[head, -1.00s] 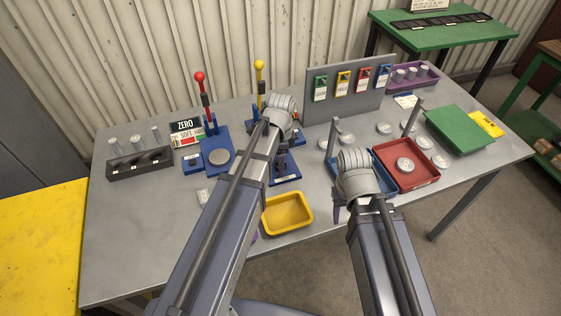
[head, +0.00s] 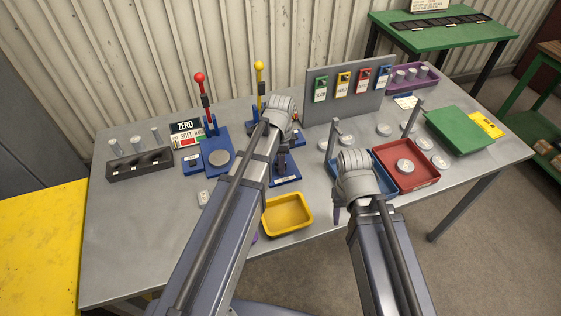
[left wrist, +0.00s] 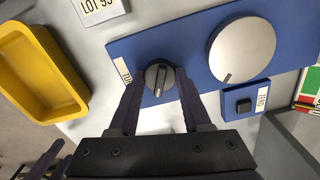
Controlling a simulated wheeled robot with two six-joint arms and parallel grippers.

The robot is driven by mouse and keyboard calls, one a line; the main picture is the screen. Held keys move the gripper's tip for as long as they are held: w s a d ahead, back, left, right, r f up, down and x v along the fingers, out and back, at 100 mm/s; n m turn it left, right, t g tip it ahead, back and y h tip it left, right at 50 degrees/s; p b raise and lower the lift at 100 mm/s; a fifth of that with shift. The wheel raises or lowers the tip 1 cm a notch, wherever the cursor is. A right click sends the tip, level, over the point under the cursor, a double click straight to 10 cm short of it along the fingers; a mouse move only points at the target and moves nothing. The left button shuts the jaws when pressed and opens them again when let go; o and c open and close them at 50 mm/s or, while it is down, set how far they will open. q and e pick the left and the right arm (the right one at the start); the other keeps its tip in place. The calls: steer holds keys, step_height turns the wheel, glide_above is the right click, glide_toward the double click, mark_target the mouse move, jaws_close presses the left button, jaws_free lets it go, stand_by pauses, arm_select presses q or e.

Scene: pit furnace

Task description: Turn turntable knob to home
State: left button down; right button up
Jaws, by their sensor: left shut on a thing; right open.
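The black turntable knob (left wrist: 158,78) with a pale pointer line sits on a blue panel (left wrist: 195,82). In the left wrist view my left gripper (left wrist: 158,88) is shut on the knob, one dark finger on each side. The pointer line runs nearly up and down in that view. A grey turntable disc (left wrist: 242,48) with a dark mark at its lower left edge lies beside the knob; it also shows in the head view (head: 219,157). In the head view my left arm hides the knob. My right gripper (head: 338,214) is open and empty, beside the blue tray, its fingers partly hidden.
A yellow tray (head: 287,229) stands close to the panel. A red-knobbed lever (head: 200,78) and a yellow-knobbed lever (head: 259,66) rise behind. A small blue box with a black button (left wrist: 245,105) sits by the disc. A red tray (head: 425,181) lies at right.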

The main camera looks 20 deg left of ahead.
arm_select(q)
steer(key=n, duration=0.5)
steer(key=shift+n, duration=0.3)
steer(key=n, duration=1.1)
steer(key=shift+n, duration=0.4)
steer(key=n, duration=0.5)
steer(key=shift+n, duration=0.6)
steer(key=shift+c, duration=1.8)
jaws_free()
steer(key=shift+r, duration=0.1)
